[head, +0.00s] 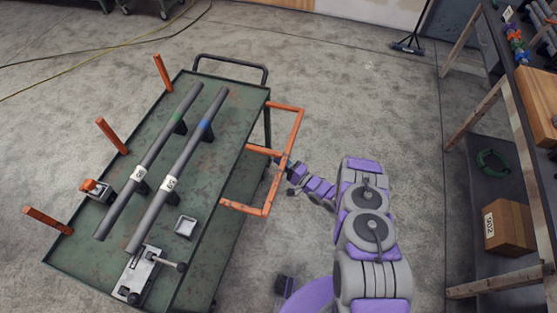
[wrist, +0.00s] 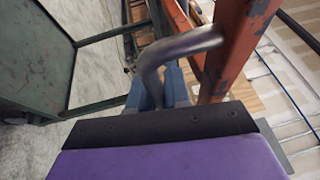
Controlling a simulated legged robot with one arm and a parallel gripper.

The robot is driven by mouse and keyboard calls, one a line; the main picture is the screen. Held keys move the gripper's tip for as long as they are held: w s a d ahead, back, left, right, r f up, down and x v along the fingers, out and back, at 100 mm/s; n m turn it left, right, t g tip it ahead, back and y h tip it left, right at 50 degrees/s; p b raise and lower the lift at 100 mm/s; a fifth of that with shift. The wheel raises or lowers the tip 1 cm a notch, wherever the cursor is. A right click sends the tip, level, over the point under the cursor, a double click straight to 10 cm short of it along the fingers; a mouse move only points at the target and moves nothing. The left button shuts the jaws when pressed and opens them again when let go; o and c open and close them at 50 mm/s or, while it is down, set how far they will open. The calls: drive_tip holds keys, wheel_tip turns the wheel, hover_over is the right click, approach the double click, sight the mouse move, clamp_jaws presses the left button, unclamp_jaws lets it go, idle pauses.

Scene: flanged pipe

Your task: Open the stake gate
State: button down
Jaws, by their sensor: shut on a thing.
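The stake gate (head: 285,160) is an orange frame along the right side of the green cart (head: 225,245). It looks upright, with its rail joining several posts. My gripper (head: 281,164) is at the gate's outer side, near its middle post, and looks small there. In the wrist view an orange post (wrist: 233,45) of the gate rises close on the right. A grey bent handle (wrist: 185,46) runs from this post down between the blue fingers of my gripper (wrist: 165,88). The fingers are shut on the handle; the dark gripper body hides their lower part.
Two grey pipes (head: 150,163) (head: 180,168) lie on supports on the cart. A clamp device (head: 138,275) and a small tray (head: 185,226) sit near its front. Orange stakes (head: 111,136) stand along the left edge. A shelf (head: 497,180) stands at right; open floor (head: 330,100) lies between.

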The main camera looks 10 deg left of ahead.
sight(285, 153)
drive_tip(key=r+p, duration=0.1)
drive_tip(key=d+r+h+p, duration=0.1)
drive_tip(key=r+p, duration=0.1)
drive_tip(key=shift+w+d+r+n+g+h, duration=0.15)
drive_tip(key=shift+w+r+n+g+h, duration=0.15)
drive_tip(key=shift+h, duration=0.1)
drive_tip(key=shift+r+n+g+h+p, duration=0.5)
drive_tip(key=shift+r+h+p, duration=0.6)
drive_tip(key=shift+r+p, duration=0.3)
drive_tip(key=c, duration=1.5)
unclamp_jaws()
drive_tip(key=o, duration=0.3)
drive_tip(key=shift+s, duration=0.1)
drive_tip(key=p+v, duration=0.2)
drive_tip(key=v, duration=1.5)
drive_tip(key=shift+d, duration=0.35)
